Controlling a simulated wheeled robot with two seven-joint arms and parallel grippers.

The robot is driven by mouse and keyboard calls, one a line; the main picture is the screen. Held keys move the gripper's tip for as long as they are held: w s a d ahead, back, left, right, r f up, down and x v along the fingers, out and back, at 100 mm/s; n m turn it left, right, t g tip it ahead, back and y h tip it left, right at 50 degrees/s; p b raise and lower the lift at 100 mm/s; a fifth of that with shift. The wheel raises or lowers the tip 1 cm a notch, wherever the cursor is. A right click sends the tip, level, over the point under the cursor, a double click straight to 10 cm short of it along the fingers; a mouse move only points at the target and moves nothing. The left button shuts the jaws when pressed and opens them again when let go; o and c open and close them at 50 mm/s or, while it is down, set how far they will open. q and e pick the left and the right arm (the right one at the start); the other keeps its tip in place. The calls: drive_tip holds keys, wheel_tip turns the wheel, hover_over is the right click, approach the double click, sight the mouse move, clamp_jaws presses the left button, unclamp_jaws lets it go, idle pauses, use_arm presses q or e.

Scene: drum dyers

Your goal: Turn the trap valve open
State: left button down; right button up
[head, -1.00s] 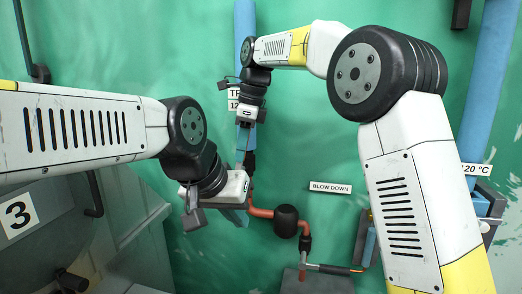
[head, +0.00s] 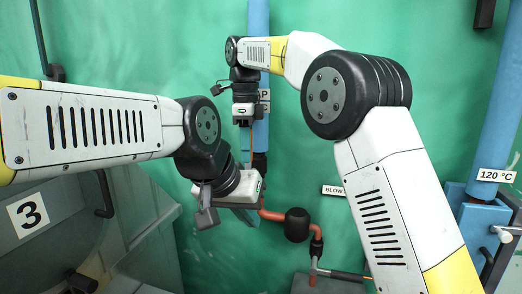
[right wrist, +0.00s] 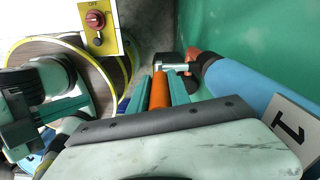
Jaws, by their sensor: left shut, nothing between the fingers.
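My right gripper (head: 243,140) points down in front of the blue pipe. In the right wrist view its teal fingers (right wrist: 161,90) are apart, with an orange bar (right wrist: 159,91) between them; contact is unclear. A silver fitting (right wrist: 175,67) lies beyond.
A vertical blue pipe (head: 258,90) carries a partly hidden label. A BLOW DOWN label (head: 333,190) is partly covered by my right arm. Another blue pipe (head: 495,110) marked 120 °C stands right.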

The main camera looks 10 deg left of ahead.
drive_tip(key=o, duration=0.4)
drive_tip(key=shift+a, duration=0.15)
wheel_tip(320, 180, up, 6)
drive_tip(key=shift+w+r, duration=0.1)
drive_tip(key=shift+r, duration=0.55)
